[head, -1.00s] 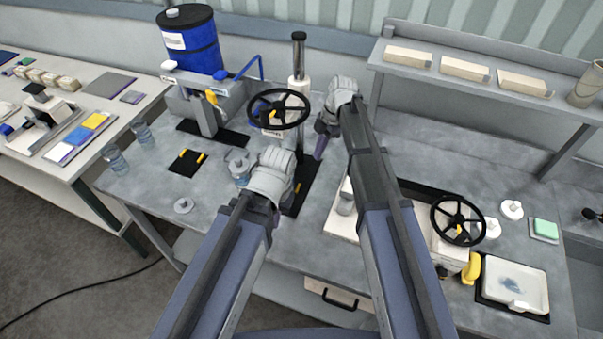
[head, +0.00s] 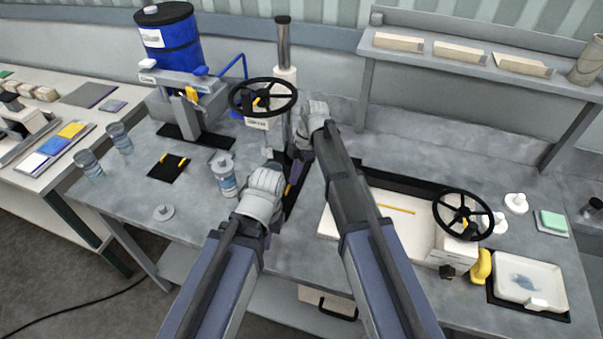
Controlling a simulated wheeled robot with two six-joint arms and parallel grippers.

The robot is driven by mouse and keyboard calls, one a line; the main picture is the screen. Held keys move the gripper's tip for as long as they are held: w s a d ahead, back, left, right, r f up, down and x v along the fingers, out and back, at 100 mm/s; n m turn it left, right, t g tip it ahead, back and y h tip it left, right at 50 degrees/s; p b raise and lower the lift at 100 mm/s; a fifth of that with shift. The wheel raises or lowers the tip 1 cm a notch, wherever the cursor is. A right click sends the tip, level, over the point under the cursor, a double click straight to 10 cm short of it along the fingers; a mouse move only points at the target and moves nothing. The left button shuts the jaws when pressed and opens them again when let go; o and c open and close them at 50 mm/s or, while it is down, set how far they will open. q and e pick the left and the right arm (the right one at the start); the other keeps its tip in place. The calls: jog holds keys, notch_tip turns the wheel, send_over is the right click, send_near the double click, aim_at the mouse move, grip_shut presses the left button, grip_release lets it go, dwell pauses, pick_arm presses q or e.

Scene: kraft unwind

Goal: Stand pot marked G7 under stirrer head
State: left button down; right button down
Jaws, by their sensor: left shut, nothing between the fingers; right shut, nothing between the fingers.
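A clear pot (head: 225,181) with a grey knobbed lid and blue contents or label stands upright on the grey bench; its marking is too small to read. The stirrer head, under a black handwheel (head: 263,97), is on a post behind it, above a dark base plate partly hidden by my grippers. My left gripper (head: 272,172) is just right of the pot, shut and empty; its fingers are mostly hidden by its wrist.
A black mat (head: 168,166) with yellow marks lies left of the pot. A loose grey lid (head: 163,212) lies in front of it. Two glass jars (head: 88,165) stand at the bench's left edge. A blue drum (head: 168,40) stands at the back. A white machine (head: 440,240) is at right.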

jog(key=shift+s+a+r, duration=0.1)
jog(key=shift+s+a, duration=0.15)
jog(key=shift+a, duration=0.25)
jog(key=shift+s+a, duration=0.25)
jog(key=shift+a, duration=0.25)
jog(key=shift+s+a, duration=0.25)
jog(key=shift+a, duration=0.25)
jog(key=shift+s+a, duration=0.25)
jog(key=shift+a, duration=0.2)
pick_arm(q)
jog(key=shift+r, duration=0.1)
